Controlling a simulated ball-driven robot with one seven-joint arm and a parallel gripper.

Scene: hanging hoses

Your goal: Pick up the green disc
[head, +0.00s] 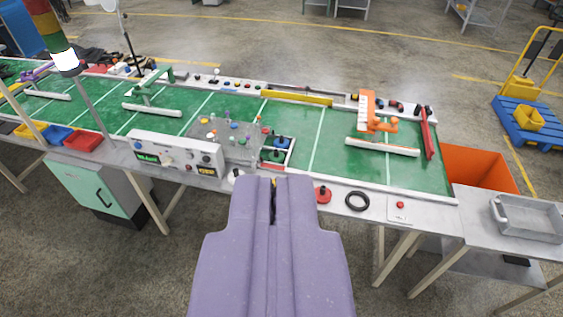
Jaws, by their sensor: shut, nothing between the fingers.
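The green disc (276,156) is small and sits in the tray-like frame (292,148) on the workbench, just beyond the tip of my gripper. A blue disc (281,143) lies behind it. My gripper (273,181) is purple and points away from the camera at the bench's front edge. Its two fingers lie side by side, shut, with nothing seen between them. The gripper hides part of the bench edge below the disc.
A red disc (322,195), a black ring (357,201) and a red-button box (398,209) lie along the front edge, right. A white control box (176,155) stands left, beside a clear board with pegs (230,138). An orange bin (480,167) stands at right.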

